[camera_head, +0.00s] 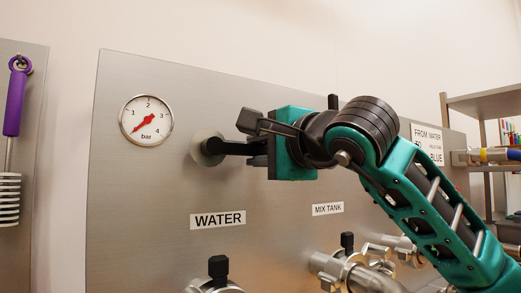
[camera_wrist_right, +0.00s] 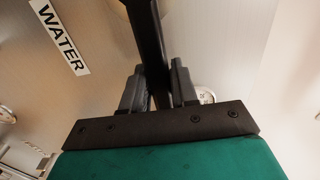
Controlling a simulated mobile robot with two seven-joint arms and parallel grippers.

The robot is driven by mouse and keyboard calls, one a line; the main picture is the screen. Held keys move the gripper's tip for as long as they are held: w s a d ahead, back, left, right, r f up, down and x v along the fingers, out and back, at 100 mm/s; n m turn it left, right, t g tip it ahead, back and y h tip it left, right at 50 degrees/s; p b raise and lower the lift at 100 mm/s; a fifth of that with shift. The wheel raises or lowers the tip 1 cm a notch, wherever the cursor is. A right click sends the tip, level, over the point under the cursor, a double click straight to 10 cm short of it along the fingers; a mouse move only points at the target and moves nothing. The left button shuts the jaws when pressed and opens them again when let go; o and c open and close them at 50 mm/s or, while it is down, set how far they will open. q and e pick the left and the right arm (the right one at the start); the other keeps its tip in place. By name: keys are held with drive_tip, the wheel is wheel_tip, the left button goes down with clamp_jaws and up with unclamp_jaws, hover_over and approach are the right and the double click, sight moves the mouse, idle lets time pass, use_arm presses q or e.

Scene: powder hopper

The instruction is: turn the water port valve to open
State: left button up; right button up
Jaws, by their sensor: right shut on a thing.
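The black valve lever (camera_head: 235,148) comes from a round pale hub (camera_head: 207,147) on the steel panel, above the WATER label (camera_head: 218,220). It points roughly level to the right. My right gripper (camera_head: 258,150) is shut on the lever's outer part. In the right wrist view the lever (camera_wrist_right: 148,40) runs between the two dark fingers (camera_wrist_right: 156,88) of the gripper. The lever's far end is hidden by the gripper. My left gripper is not in view.
A pressure gauge (camera_head: 146,120) is left of the hub. Below are a fitting with a black handle (camera_head: 218,268), the MIX TANK label (camera_head: 328,209) and metal pipe fittings (camera_head: 345,264). A purple-handled tool (camera_head: 15,100) hangs at left. A shelf (camera_head: 485,102) stands at right.

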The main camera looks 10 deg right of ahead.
sight(257, 143)
drive_tip(key=r+n+p, duration=0.3)
drive_tip(key=shift+s+a, duration=0.1)
drive_tip(key=shift+a, duration=0.1)
clamp_jaws()
drive_tip(key=shift+a+r+n+p, duration=0.1)
drive_tip(key=shift+r+n+p, duration=0.1)
drive_tip(key=shift+n+p, duration=0.35)
drive_tip(key=shift+n, duration=0.35)
